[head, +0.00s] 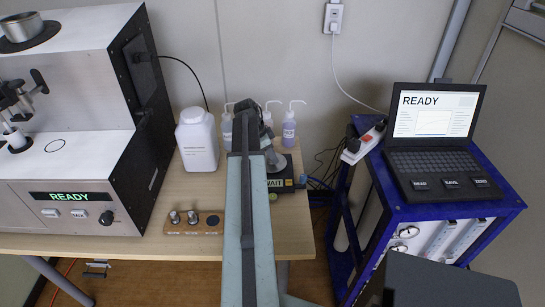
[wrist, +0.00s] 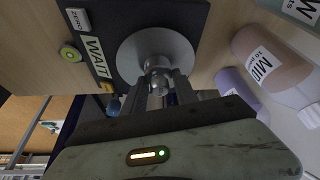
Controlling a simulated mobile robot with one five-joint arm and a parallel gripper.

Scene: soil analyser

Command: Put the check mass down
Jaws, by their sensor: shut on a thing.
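My gripper (wrist: 161,88) is shut on the check mass (wrist: 158,66), a small grey metal piece with a rounded knob. In the wrist view the mass is in front of the round metal pan (wrist: 140,42) of a dark balance. I cannot tell whether it touches the pan. The balance display (wrist: 96,56) reads WAIT. In the head view my arm hides the mass and part of the balance; the pan (head: 277,178) and the WAIT display show at the arm's right. A wooden rack (head: 200,232) holds two small metal masses; its right-hand place looks empty.
A white jug (head: 197,140) and several wash bottles, one purple (head: 289,130), stand behind the balance. A large analyser (head: 70,130) reading READY fills the left. At right, a blue cart (head: 445,212) carries a laptop (head: 437,115) reading READY. Bare table lies in front of the rack.

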